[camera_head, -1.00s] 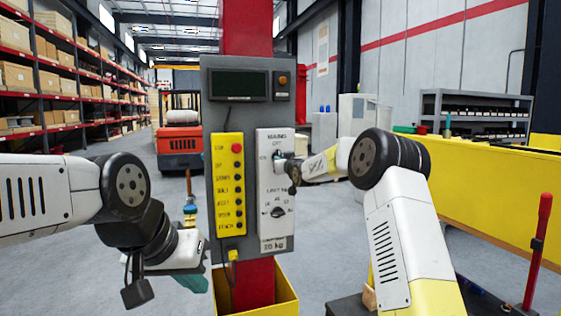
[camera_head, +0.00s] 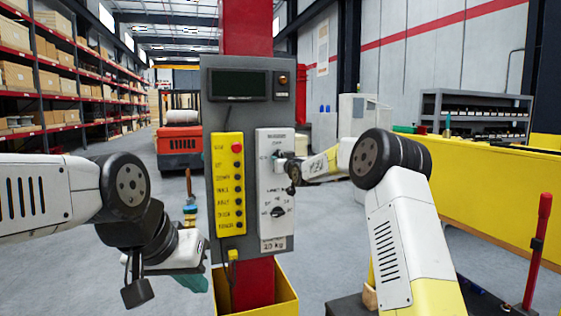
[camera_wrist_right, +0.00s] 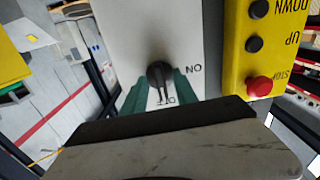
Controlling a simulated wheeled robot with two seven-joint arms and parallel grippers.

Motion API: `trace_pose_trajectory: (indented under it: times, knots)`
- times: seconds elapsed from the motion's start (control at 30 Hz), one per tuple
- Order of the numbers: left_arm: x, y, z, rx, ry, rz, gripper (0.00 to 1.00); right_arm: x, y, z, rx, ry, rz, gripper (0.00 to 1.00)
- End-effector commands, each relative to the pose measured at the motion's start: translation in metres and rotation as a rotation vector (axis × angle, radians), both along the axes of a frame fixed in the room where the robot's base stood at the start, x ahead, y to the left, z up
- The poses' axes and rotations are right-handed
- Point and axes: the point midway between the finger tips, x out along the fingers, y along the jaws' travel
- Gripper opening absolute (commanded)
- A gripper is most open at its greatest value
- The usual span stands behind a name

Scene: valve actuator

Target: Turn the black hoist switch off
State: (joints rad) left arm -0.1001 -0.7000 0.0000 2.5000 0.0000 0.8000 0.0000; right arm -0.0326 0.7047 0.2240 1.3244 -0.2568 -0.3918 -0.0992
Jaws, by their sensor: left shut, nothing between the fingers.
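The black hoist switch is a round knob on the white plate of the grey control box; it shows in the right wrist view (camera_wrist_right: 160,73), which sees the plate upside down. Its pointer appears to lie toward the OFF label, with ON off to one side. My right gripper (camera_wrist_right: 162,88) has its teal fingers on either side of the knob, with a gap between them; contact is unclear. In the head view, the right gripper (camera_head: 287,165) is at the plate's upper part and partly hides the knob. My left gripper (camera_head: 192,281) is shut and empty, low left of the box.
A yellow button strip (camera_head: 229,185) with a red stop button sits left of the white plate (camera_head: 276,225). Above are a dark display (camera_head: 238,85) and a small lamp (camera_head: 283,80). The box hangs on a red post (camera_head: 253,285). A yellow bench (camera_head: 490,200) stands at right.

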Motion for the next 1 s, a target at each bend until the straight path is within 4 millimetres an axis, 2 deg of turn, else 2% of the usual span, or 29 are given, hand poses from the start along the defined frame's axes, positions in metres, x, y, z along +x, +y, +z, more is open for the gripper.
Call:
trace_pose_trajectory:
  times: [0.23, 0.5, 0.7, 1.0]
  knots:
    - [0.000, 0.000, 0.000, 0.000, 0.000, 0.000, 0.00, -0.009, -0.003, 0.001, -0.001, -0.001, 0.000, 0.35]
    - [0.000, 0.000, 0.000, 0.000, 0.000, 0.000, 0.00, -0.049, -0.016, 0.001, 0.000, 0.000, 0.000, 0.35]
    - [0.000, 0.000, 0.000, 0.000, 0.000, 0.000, 0.00, -0.070, -0.023, 0.000, 0.000, 0.001, 0.000, 0.35]
    - [0.000, 0.000, 0.000, 0.000, 0.000, 0.000, 0.00, -0.074, -0.024, 0.000, 0.000, 0.000, 0.000, 0.35]
